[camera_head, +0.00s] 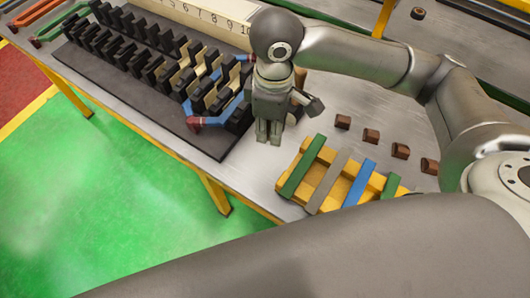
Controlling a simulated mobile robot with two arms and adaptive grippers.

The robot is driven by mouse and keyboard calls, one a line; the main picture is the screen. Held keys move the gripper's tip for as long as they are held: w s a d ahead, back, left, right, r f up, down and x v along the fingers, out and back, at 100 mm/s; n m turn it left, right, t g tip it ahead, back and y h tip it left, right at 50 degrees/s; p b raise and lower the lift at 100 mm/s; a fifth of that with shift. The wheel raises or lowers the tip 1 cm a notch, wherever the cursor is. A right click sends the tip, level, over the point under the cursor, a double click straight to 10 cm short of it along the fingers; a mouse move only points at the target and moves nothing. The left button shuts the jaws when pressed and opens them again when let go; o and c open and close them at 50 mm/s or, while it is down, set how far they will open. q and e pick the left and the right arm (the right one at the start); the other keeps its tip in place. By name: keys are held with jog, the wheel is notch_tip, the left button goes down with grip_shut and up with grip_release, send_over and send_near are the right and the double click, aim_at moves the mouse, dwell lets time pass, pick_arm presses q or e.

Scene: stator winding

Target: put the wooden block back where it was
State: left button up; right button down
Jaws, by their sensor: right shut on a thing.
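My right gripper (285,118) is over the grey table, at the right edge of the dark board with the black slotted parts. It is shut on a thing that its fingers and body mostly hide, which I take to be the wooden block. A small brown patch shows behind the gripper, but I cannot tell what it belongs to. Several small brown blocks stand in a slanting row on the table to the right, such as the nearest one to the gripper (342,121) and the one at the far end (430,166). My left gripper is not in view.
A yellow rack (328,158) with green, grey and blue bars stands just below the gripper. The dark board (130,95) carries black slotted parts and a blue coil (215,120). A numbered pale box (200,14) is behind. Bare table lies around the brown blocks.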

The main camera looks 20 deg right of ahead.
jog(key=a+f+n, duration=0.1)
jog(key=a+n, duration=1)
jog(key=n, duration=0.8)
jog(key=n+p, duration=0.3)
jog(key=n, duration=0.6)
send_over(261, 159)
jog(key=a, duration=0.1)
jog(key=f, duration=0.8)
jog(key=shift+s+f, duration=0.2)
jog(key=shift+f, duration=0.15)
jog(key=shift+w+d+f, duration=0.1)
jog(key=shift+f, duration=0.15)
jog(key=f, duration=0.1)
jog(key=f+p, duration=0.1)
jog(key=f, duration=0.1)
jog(key=shift+d, duration=0.4)
jog(key=shift+w+f, duration=0.1)
jog(key=shift+f, duration=0.25)
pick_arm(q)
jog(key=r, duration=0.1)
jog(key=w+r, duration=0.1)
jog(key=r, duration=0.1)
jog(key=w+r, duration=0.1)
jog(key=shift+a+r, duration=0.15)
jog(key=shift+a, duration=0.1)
pick_arm(e)
jog(key=shift+f, duration=0.15)
